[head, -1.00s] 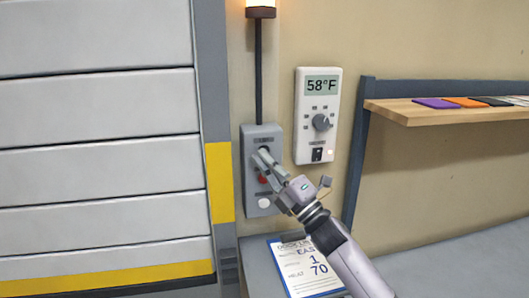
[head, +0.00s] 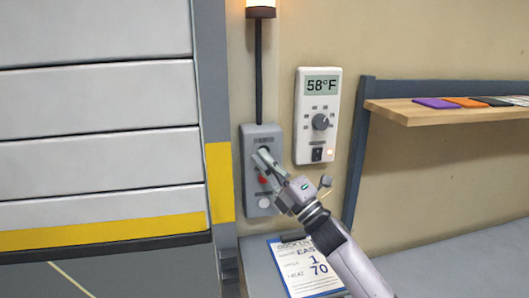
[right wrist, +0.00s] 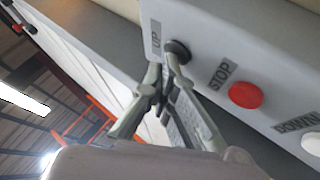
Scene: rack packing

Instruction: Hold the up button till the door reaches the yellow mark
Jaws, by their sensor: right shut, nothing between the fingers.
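The grey control box (head: 252,207) is on the wall. In the right wrist view its dark up button (right wrist: 178,48) is labelled UP, beside a red stop button (right wrist: 246,95) and a white down button (right wrist: 312,143). My right gripper (head: 262,156) is shut and empty, its fingertips at the up button and seeming to touch it. The ribbed door (head: 100,161) is partly raised. Its yellow bottom stripe (head: 100,231) ends at the right level with the lower part of the yellow mark (head: 220,182) on the door frame; its dark bottom edge is slightly below the mark. My left gripper is out of view.
A white thermostat (head: 302,148) reading 58°F is right of the box. A lit lamp (head: 260,10) is above. A clipboard (head: 300,270) lies on the grey surface below. A wooden shelf (head: 440,115) holds coloured flat items at the right.

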